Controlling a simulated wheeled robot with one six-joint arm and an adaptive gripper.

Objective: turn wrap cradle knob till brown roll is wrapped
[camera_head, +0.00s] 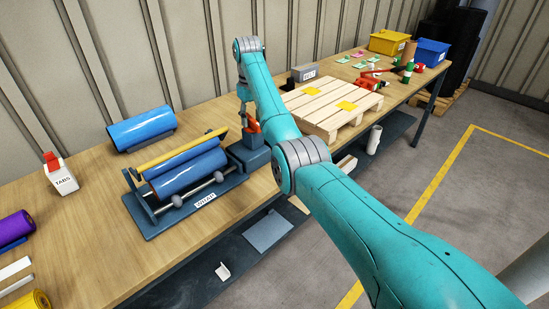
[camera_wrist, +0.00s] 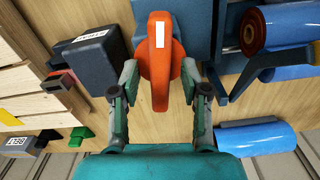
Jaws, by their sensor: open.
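The wrap cradle (camera_head: 150,228) is a dark blue frame on the bench with a yellow bar (camera_head: 178,150) above its rollers. The roll (camera_head: 188,172) in it looks blue along its length in the head view. In the wrist view its end (camera_wrist: 253,30) shows red-brown inside blue. The orange knob (camera_wrist: 160,65) with a white stripe sits on a blue housing (camera_head: 250,155) at the cradle's right end; it also shows in the head view (camera_head: 252,125). My gripper (camera_wrist: 160,78) is open, one finger on each side of the knob. Contact is unclear.
Another blue roll (camera_head: 141,128) lies behind the cradle. A TABS box (camera_head: 61,175) and a purple roll (camera_head: 15,227) stand left. A grey block (camera_head: 303,72) and a wooden pallet (camera_head: 330,105) lie right of the knob.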

